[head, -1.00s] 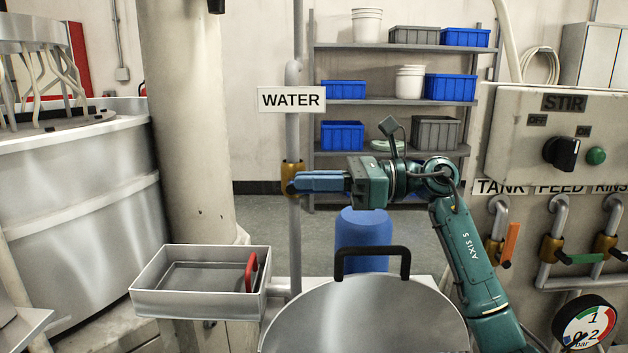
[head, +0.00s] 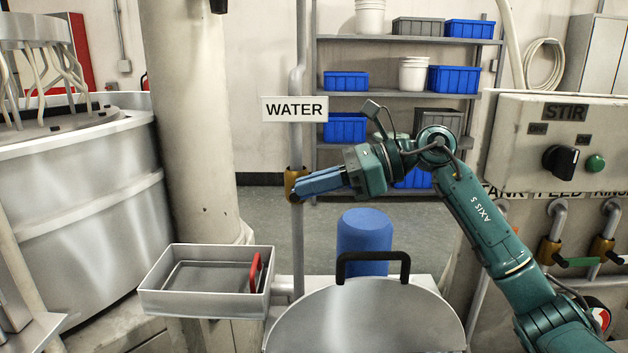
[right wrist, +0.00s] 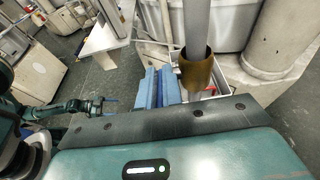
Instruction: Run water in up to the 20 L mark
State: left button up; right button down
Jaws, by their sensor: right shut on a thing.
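The WATER sign (head: 295,109) hangs on a vertical grey pipe. Below it is a brass valve body (head: 291,181), which also shows in the right wrist view (right wrist: 197,68). My right gripper (head: 303,192) is shut on the valve's handle, which its blue fingers hide. The gripper slopes down to the left. Its fingers also show in the right wrist view (right wrist: 157,87). My left gripper (right wrist: 110,103) is small at the left of that view, away from the valve; its jaws are unclear. A round metal lid (head: 365,318) with a black handle is in front. No 20 L mark or water level is visible.
A metal tray (head: 165,300) with a red handle (head: 255,272) sits left of the pipe. A blue drum (head: 365,240) stands behind the lid. The STIR panel (head: 545,140) and other valves are at right, partly behind my arm. A thick column (head: 190,120) stands left.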

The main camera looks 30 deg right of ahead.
jog(key=c, duration=1.6)
grip_release()
pick_arm(q)
jog(key=shift+w+r, duration=0.1)
jog(key=shift+r, duration=0.1)
pick_arm(e)
jog(key=shift+o, duration=0.2)
pick_arm(q)
jog(key=shift+r, duration=0.1)
jog(key=f+b, duration=0.1)
jog(key=b, duration=0.1)
jog(key=shift+w+d+f+n+b, duration=0.1)
jog(key=shift+d+f+n+b, duration=0.05)
jog(key=shift+f+n+b, duration=0.25)
pick_arm(e)
jog(key=v, duration=1.3)
jog(key=shift+d+r, duration=0.1)
